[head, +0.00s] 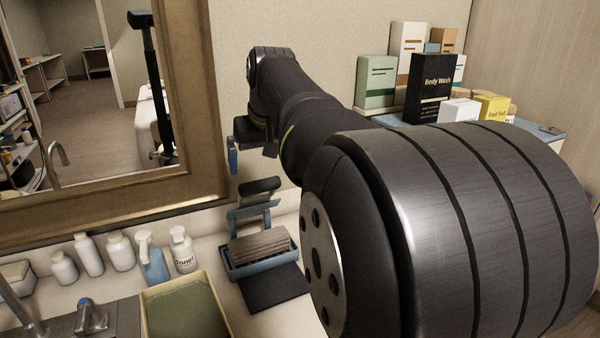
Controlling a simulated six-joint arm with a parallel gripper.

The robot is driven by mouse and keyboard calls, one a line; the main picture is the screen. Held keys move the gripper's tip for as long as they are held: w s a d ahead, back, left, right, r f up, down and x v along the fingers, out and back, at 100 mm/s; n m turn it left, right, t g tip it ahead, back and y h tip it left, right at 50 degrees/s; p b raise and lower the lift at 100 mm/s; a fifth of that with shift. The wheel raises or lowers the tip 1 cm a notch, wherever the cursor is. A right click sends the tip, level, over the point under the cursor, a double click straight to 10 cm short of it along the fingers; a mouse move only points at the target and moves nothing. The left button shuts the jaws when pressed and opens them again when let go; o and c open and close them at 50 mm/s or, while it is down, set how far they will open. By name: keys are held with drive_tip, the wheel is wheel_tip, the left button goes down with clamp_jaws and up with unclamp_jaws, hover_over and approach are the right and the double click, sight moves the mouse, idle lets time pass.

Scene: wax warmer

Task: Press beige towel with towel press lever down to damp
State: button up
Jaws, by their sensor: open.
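The towel press (262,265) is a blue tray-like base on the counter, partly beside my large arm link. A layered grey-beige block (259,246) lies in it and looks like the folded beige towel. The press lever (259,187), a dark padded bar on a blue frame, stands raised behind and above the block. My gripper (248,152) is small and far off in the head view, above the lever and slightly left of it, apart from it. A blue finger shows at its left side; the gripper is open and appears empty. Its other finger is hard to make out.
A dark mat (272,287) lies in front of the press. A beige tray (146,318) with a green cloth is left of it. Several bottles (118,251) line the wall under a framed mirror (178,190). Boxes (437,88) stand on a shelf at right.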

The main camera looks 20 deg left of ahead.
sight(261, 185)
drive_tip(key=x, duration=0.7)
drive_tip(key=shift+f, duration=0.1)
drive_tip(key=c, duration=1.1)
drive_tip(key=shift+s+d+f, duration=0.35)
drive_tip(key=shift+f, duration=0.05)
drive_tip(key=s+d+f+t+y, duration=0.1)
drive_tip(key=s+d+f, duration=0.2)
drive_tip(key=f, duration=0.5)
drive_tip(key=s+d+f+t+y, duration=0.1)
drive_tip(key=s+d+f, duration=0.2)
drive_tip(key=f, duration=0.5)
drive_tip(key=shift+d, duration=0.2)
drive_tip(key=shift+s+f, duration=0.15)
